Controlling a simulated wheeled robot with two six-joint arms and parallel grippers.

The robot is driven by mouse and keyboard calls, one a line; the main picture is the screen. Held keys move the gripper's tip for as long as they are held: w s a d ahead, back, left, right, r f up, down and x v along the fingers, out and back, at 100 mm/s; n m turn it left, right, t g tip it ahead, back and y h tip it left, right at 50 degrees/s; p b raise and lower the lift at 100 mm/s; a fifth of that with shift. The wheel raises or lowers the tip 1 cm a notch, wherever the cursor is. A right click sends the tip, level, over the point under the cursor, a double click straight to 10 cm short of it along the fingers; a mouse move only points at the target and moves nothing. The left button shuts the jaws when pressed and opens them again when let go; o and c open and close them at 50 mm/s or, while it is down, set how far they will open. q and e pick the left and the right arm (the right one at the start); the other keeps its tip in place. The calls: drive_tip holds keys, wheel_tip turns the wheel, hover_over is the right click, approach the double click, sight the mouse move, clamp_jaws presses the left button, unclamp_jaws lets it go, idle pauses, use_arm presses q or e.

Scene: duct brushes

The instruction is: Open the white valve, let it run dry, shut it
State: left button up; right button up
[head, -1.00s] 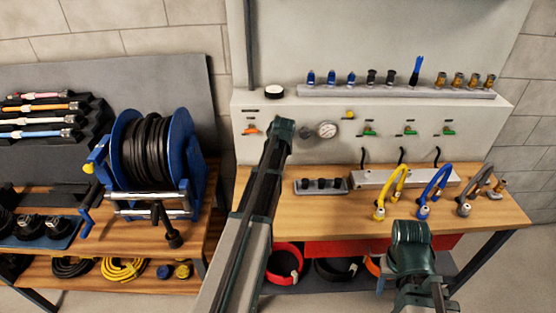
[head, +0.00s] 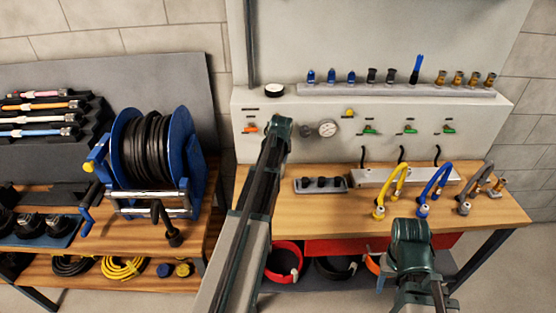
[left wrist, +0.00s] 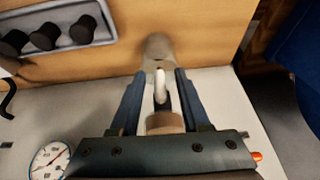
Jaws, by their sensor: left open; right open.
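The white valve lever (left wrist: 160,85) shows in the left wrist view, on a dull brass-like fitting (left wrist: 165,123). My left gripper (left wrist: 156,92) is open, one finger on each side of the lever. I cannot tell whether either finger touches it. In the head view my left gripper (head: 279,128) is at the light panel (head: 375,108), between an orange-handled valve (head: 250,129) and a round gauge (head: 327,128), and hides the white lever. My right gripper (head: 410,238) is in front of the bench, away from the panel and empty; its fingertips are hard to make out.
Green-handled valves (head: 410,129) sit right of the gauge. Yellow, blue and grey looped hoses (head: 435,183) stand on the bench (head: 330,212) near my right gripper. A blue hose reel (head: 150,150) stands left. A grey block with black knobs (head: 321,184) lies right of my left arm.

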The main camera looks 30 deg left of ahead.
use_arm(q)
drive_tip(key=shift+r, duration=0.1)
drive_tip(key=p+v, duration=1.2)
drive_tip(key=v, duration=0.1)
drive_tip(key=shift+r+p, duration=0.3)
drive_tip(key=shift+p, duration=0.1)
drive_tip(key=shift+d, duration=0.1)
drive_tip(key=s+d+f+m+g+h+b, duration=0.1)
drive_tip(key=s+d+f+m+b, duration=0.25)
drive_tip(key=d, duration=0.65)
drive_tip(key=s+d+f+m+g+h+b, duration=0.15)
drive_tip(key=s+d+f, duration=0.35)
drive_tip(key=d, duration=0.6)
drive_tip(key=s+d+f+m+g+b, duration=0.1)
drive_tip(key=s+d+f+m+b, duration=0.2)
drive_tip(key=s+d, duration=0.9)
drive_tip(key=s+m+y+b, duration=0.1)
drive_tip(key=s+m+b, duration=0.1)
drive_tip(key=shift+s+d, duration=0.35)
drive_tip(key=shift+d, duration=0.05)
drive_tip(key=shift+a+g, duration=0.1)
drive_tip(key=shift+g, duration=0.15)
